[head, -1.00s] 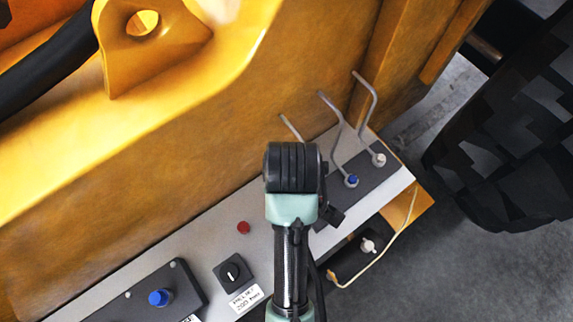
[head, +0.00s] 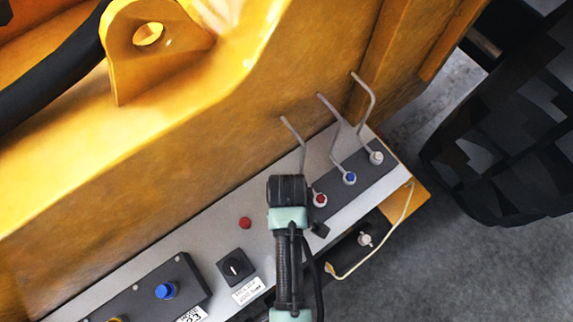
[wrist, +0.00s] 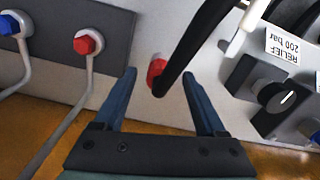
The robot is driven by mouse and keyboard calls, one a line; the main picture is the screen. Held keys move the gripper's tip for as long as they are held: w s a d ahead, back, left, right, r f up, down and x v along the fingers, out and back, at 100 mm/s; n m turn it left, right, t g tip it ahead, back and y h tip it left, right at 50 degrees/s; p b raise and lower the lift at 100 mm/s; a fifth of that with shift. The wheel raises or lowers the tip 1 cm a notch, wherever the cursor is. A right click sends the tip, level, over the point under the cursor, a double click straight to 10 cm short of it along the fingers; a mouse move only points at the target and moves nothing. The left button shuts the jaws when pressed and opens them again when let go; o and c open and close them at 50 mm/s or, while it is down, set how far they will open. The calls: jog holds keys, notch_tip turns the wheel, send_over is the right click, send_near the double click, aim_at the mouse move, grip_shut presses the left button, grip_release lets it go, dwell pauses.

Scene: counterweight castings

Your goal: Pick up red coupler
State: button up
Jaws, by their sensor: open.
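The red coupler (head: 320,200) is a small hexagonal red cap at the foot of a bent grey pipe on the dark strip of the panel. It stands just right of my wrist in the head view. In the wrist view the red coupler (wrist: 88,43) is left of my gripper (wrist: 159,75), outside the left finger. My gripper is open, with nothing visibly held. A round red button (wrist: 157,74) shows between the fingers, partly covered by a black bar or hose. In the head view my wrist hides the fingers.
A blue coupler (head: 350,178) and a white coupler (head: 376,157) with bent pipes follow to the right. The red button (head: 245,223), black rotary knob (head: 235,265) and blue knob (head: 165,291) lie left. The yellow machine wall (head: 190,150) rises behind the panel.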

jog(key=shift+f, duration=1.2)
grip_shut()
